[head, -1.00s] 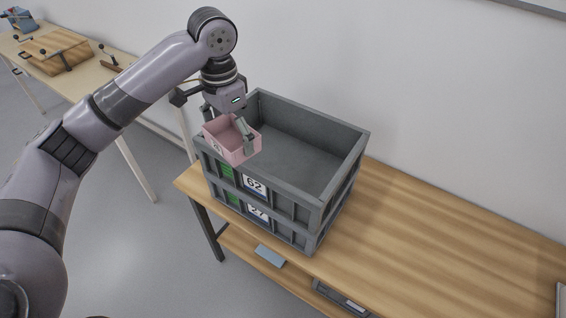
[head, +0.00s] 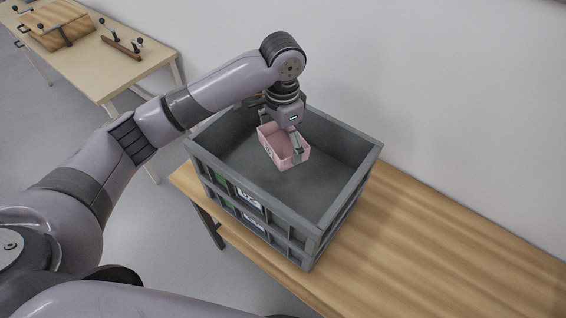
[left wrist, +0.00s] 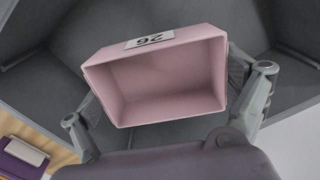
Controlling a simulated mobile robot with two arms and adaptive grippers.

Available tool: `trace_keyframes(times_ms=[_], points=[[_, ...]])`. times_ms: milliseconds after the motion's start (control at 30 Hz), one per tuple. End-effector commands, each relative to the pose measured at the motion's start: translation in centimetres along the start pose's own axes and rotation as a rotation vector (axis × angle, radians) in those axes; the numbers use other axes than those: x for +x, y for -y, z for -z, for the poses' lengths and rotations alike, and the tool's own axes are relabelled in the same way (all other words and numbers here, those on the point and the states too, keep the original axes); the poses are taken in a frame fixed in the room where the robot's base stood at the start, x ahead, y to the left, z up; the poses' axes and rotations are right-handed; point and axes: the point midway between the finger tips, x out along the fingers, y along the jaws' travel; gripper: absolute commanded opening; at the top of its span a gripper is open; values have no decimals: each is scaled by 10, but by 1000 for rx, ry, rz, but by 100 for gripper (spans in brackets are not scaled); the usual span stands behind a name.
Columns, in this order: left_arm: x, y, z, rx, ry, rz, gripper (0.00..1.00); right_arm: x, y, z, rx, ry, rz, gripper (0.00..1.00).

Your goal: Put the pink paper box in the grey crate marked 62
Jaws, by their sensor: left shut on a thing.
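The pink paper box (head: 283,153) is a small open-topped box, held over the inside of the grey crate marked 62 (head: 345,187). My left gripper (head: 281,140) is shut on the box by its opposite sides. In the left wrist view the box (left wrist: 155,80) is empty, with a white label reading 26 on one side, and a gripper finger stands at each side. The crate (left wrist: 275,70) fills the background there, and its inside looks empty. The crate sits stacked on another crate, its label seen at a slant. My right gripper is not in view.
The stack stands on a wooden table (head: 430,225) against a white wall (head: 450,100). The tabletop right of the stack is clear. A second table (head: 110,75) at the back left holds a wooden box (head: 55,22) and a small rack with knobs (head: 122,45).

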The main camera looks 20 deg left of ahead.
Motion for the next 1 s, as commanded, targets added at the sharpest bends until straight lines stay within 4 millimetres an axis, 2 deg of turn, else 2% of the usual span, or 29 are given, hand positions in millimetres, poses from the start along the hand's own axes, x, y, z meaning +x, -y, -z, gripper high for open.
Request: trace_keyframes(times_ms=[100,200,300,400,600,700,1000], points=[[29,0,-1,0,4,-2,73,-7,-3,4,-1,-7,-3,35],[46,0,-1,0,2,0,73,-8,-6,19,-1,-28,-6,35],[56,0,0,0,1,-1,73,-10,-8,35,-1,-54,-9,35],[64,0,0,1,1,-1,73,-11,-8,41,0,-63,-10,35],[93,0,-1,-1,2,-1,73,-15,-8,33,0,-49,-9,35],[101,0,0,0,0,1,73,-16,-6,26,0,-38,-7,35],[103,0,0,1,0,0,73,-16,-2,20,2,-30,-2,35]])
